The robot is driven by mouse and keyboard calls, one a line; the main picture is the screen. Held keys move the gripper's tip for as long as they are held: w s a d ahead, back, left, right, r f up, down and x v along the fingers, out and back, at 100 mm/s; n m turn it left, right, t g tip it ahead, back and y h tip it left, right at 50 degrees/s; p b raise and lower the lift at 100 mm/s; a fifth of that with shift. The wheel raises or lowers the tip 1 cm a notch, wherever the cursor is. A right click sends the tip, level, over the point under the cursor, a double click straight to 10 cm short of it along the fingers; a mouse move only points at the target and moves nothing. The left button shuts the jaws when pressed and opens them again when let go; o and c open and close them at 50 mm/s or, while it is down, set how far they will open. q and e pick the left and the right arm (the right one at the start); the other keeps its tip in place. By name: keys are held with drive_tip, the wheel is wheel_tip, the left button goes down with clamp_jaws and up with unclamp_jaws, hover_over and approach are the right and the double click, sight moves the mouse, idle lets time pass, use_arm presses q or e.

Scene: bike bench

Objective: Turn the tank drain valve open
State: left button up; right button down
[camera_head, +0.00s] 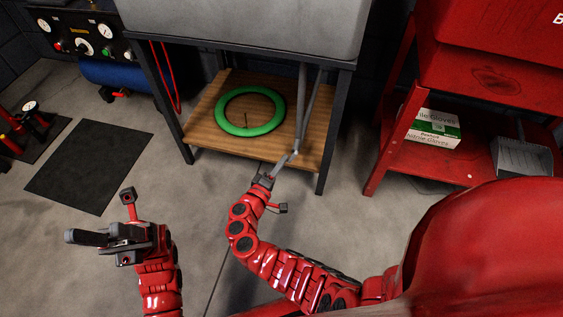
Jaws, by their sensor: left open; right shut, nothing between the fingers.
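A grey tank (250,22) stands on a dark frame at the top middle. A grey pipe (302,105) hangs below it, down to the front of the wooden shelf. My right gripper (284,161) is shut, with its fingertips close to the pipe's lower end; I cannot tell whether they touch. No valve handle shows clearly there. A blue cylinder (112,75) at the upper left has a small red-handled valve (121,94) below it, far from both grippers. My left gripper (92,236) is open and empty over the floor at the lower left.
A green ring (249,129) lies on the wooden shelf (208,108). A red cart (385,150) with a glove box (432,131) and a grey dustpan-like item (524,157) stands at the right. A black mat (88,163) lies on the open floor at left.

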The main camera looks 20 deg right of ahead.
drive_tip(key=shift+d+f+n, duration=0.1)
drive_tip(key=shift+f+n, duration=0.05)
drive_tip(key=shift+n, duration=0.45)
idle(1.8)
